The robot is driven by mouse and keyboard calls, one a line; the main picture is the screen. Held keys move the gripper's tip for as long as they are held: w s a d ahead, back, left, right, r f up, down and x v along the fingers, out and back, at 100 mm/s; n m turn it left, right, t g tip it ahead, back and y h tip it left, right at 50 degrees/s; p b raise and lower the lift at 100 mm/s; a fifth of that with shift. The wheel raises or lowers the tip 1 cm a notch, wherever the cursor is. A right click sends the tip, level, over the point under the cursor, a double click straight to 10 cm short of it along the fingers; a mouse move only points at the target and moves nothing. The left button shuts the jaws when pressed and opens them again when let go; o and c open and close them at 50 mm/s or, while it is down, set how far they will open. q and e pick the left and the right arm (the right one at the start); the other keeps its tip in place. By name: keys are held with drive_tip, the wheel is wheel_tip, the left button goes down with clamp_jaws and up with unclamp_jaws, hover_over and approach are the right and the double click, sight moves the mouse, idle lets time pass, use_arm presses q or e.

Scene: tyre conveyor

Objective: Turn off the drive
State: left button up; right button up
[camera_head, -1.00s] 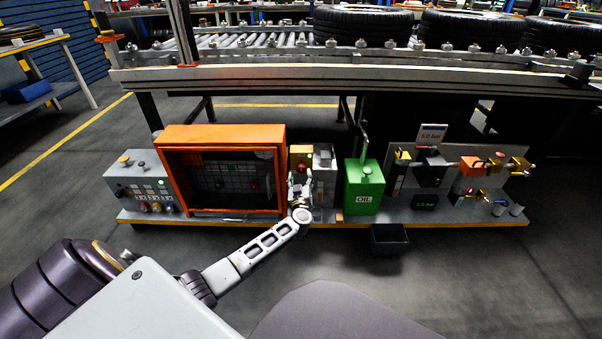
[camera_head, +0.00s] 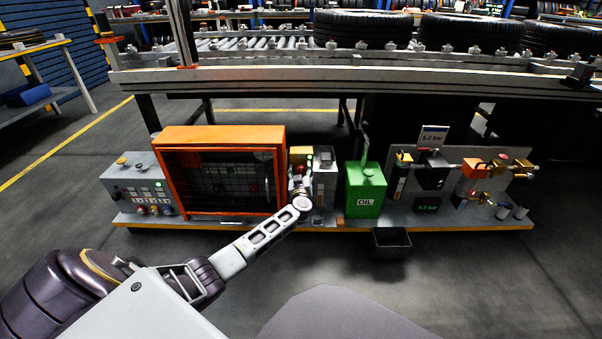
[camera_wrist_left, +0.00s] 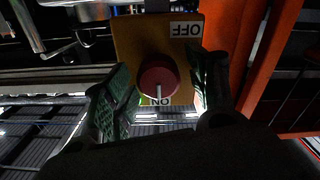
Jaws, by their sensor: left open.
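The drive switch is a yellow box (camera_head: 301,151) on the low platform under the conveyor, between the orange cabinet and a grey unit. In the left wrist view its yellow plate (camera_wrist_left: 140,38) carries a round red knob (camera_wrist_left: 158,78) with a white line pointing at the ON label (camera_wrist_left: 161,101). The OFF label (camera_wrist_left: 185,30) is at the opposite end. My left gripper (camera_head: 298,182) is in front of the box. In the left wrist view its green-padded fingers (camera_wrist_left: 163,92) are open, one on each side of the knob; contact cannot be told. My right gripper is not in view.
An orange cabinet (camera_head: 222,135) stands close left of the switch. A grey control box (camera_head: 135,172) is farther left. A green oil can (camera_head: 364,190) and valves (camera_head: 470,168) stand to the right. A black bin (camera_head: 390,243) is on the floor. The conveyor frame (camera_head: 350,78) runs above.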

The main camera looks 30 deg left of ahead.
use_arm(q)
drive_tip(key=shift+c, duration=0.2)
drive_tip(key=shift+c, duration=1.1)
drive_tip(key=c, duration=0.8)
